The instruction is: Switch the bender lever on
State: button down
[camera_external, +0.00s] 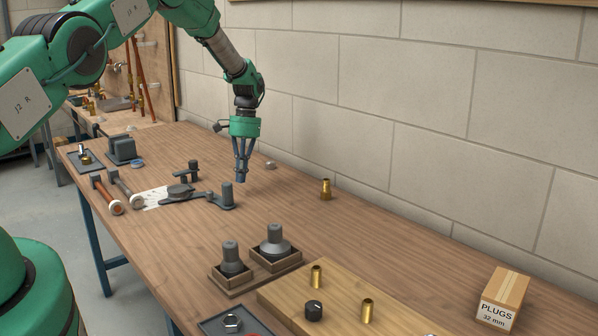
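The bender (180,191) is a dark grey tool lying on the wooden table at centre left, with a round former in its middle. Its lever (205,196) is a flat bar running to the right, ending in an upright cylindrical handle (227,194). My gripper (241,181) hangs pointing down, just right of and seemingly behind that handle, with its blue-grey fingertips together and nothing seen between them. I cannot tell whether it touches the handle; a small gap shows beside it.
A smaller dark post (193,168) stands behind the bender. Dark plungers in wooden boxes (273,243) stand in front. A brass fitting (325,190) stands to the right, and a plugs box (502,298) at far right. The block wall borders the table's back.

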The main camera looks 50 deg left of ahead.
jog(key=s, duration=0.1)
jog(key=s+d, duration=0.1)
jog(key=shift+s+d+r, duration=0.1)
jog(key=shift+s+d, duration=0.05)
jog(key=shift+s, duration=0.15)
jog(key=shift+s+d, duration=0.25)
jog(key=shift+s, duration=0.3)
jog(key=shift+d, duration=0.1)
jog(key=shift+s+d+m, duration=0.25)
jog(key=shift+s+m, duration=0.05)
jog(key=shift+s, duration=0.05)
